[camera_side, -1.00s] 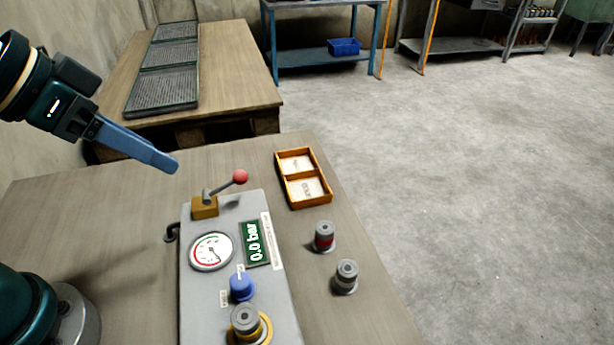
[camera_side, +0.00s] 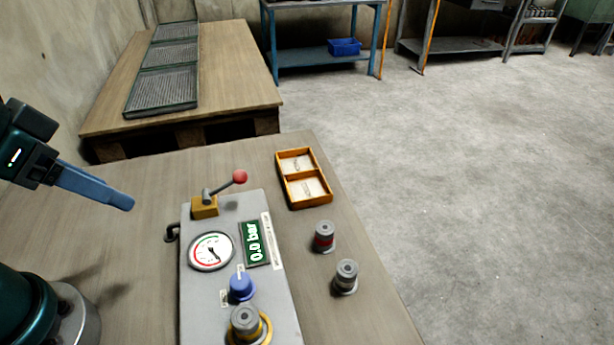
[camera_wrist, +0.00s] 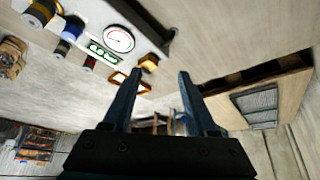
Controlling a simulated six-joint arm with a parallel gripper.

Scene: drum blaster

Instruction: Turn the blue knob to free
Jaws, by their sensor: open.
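The blue knob (camera_side: 241,286) sits on the grey control panel (camera_side: 206,313), between the pressure gauge and a grey cylinder in a yellow ring. Small labels lie beside the knob, too small to read. In the wrist view the blue knob (camera_wrist: 72,33) shows at the upper left. My gripper (camera_side: 128,202) is in the air at the left of the side view, well away from the knob. In the wrist view my gripper (camera_wrist: 165,75) has its two fingers apart with nothing between them.
The panel has a gauge (camera_side: 212,251), a display (camera_side: 254,243) reading 0.0 bar, and a red-balled lever (camera_side: 240,178). The grey cylinder (camera_side: 246,320) stands below the knob. Two more cylinders (camera_side: 324,236) (camera_side: 346,276) and an orange tray (camera_side: 281,173) stand to the right.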

